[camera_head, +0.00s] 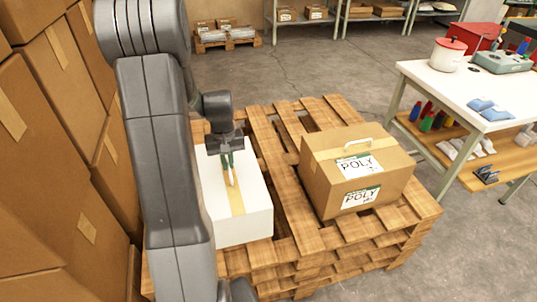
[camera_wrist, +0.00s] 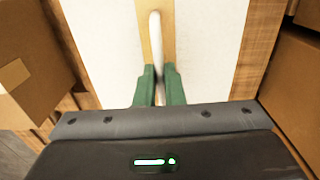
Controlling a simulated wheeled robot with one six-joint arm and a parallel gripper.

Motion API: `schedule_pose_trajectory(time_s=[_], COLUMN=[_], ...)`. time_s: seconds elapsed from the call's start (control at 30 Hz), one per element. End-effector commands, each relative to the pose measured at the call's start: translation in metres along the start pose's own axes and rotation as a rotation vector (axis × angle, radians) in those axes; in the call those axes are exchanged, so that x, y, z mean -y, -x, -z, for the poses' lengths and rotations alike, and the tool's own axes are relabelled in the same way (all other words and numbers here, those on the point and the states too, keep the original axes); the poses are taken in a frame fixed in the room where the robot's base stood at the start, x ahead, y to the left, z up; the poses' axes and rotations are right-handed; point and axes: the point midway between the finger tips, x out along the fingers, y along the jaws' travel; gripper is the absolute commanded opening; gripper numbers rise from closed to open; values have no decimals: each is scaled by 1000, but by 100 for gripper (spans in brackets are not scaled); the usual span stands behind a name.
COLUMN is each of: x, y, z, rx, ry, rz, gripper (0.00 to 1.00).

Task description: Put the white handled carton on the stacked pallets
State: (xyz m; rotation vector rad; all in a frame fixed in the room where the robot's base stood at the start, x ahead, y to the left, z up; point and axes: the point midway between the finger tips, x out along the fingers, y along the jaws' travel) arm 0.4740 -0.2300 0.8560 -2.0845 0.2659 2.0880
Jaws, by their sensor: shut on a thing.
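The white carton (camera_head: 238,208) with a tan tape strip is at the left side of the stacked pallets (camera_head: 290,235), upright; I cannot tell whether its base touches the slats. My gripper (camera_head: 230,170) is above the carton's top with its green fingers pointing down. In the wrist view my gripper (camera_wrist: 160,85) is shut on the carton's white handle (camera_wrist: 155,40), which runs along the tape. The white carton's top (camera_wrist: 205,45) fills the middle of that view. My arm hides part of the carton's left side.
A brown handled carton (camera_head: 395,180) with POLY labels sits on the right of the pallets. Tall stacked brown boxes (camera_head: 60,120) stand at the left. A white-topped workbench (camera_head: 440,82) is at the right. Bare slats (camera_head: 275,150) show between the two cartons.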

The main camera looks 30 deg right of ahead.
Motion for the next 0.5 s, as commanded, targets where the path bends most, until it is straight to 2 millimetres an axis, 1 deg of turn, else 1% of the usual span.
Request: schedule_pose_trajectory(time_s=[0.07,0.3,0.4,0.5], x=[0,0,0,0], y=[-3,-41,-53,-60], z=[0,0,0,0], rx=[0,2,1,-1], ry=[0,0,0,0], rz=[0,0,0,0], gripper=[0,0,0,0])
